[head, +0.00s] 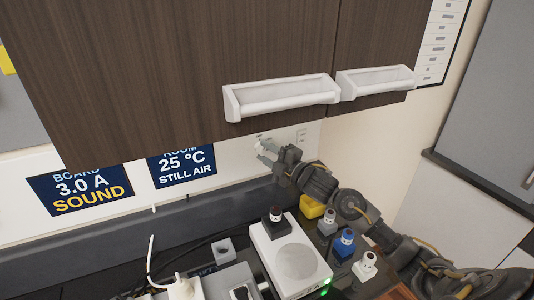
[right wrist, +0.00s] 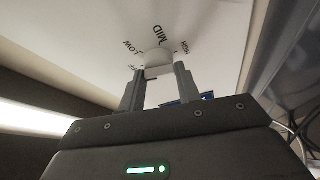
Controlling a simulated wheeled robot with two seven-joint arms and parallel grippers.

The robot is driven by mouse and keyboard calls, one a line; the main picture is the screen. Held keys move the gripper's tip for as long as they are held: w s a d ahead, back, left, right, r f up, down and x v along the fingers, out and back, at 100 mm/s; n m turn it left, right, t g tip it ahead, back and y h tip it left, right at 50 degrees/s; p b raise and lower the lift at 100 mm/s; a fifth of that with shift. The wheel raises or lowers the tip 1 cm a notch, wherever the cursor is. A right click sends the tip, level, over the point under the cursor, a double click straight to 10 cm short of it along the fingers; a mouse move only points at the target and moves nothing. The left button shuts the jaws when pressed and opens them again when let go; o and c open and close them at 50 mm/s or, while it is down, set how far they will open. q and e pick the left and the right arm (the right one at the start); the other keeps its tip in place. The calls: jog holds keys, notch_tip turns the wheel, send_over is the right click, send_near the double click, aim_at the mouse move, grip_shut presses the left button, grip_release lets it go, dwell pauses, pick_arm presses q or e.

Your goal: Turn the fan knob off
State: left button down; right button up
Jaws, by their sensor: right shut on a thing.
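The fan knob (right wrist: 157,57) is round and white on a pale wall panel. Labels OFF, LOW, MID and HIGH are printed in an arc around it. My right gripper (right wrist: 158,74) reaches up to the knob and is shut on it, one grey finger on each side. Which label the knob points at cannot be made out. In the head view my right gripper (head: 268,152) is at the wall just under the cabinets, and it largely hides the knob. My left gripper is not in view.
Dark wood cabinets with white handles (head: 282,97) overhang the wall close above my right gripper. Below it stand a white device with a round plate (head: 296,262), small bottles (head: 344,245) and a yellow block (head: 311,208). Blue signs (head: 181,166) are on the wall to the left.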

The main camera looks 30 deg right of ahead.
jog(key=shift+r+n+g, duration=0.1)
jog(key=shift+n+g, duration=0.4)
jog(key=shift+n, duration=0.7)
jog(key=o, duration=1)
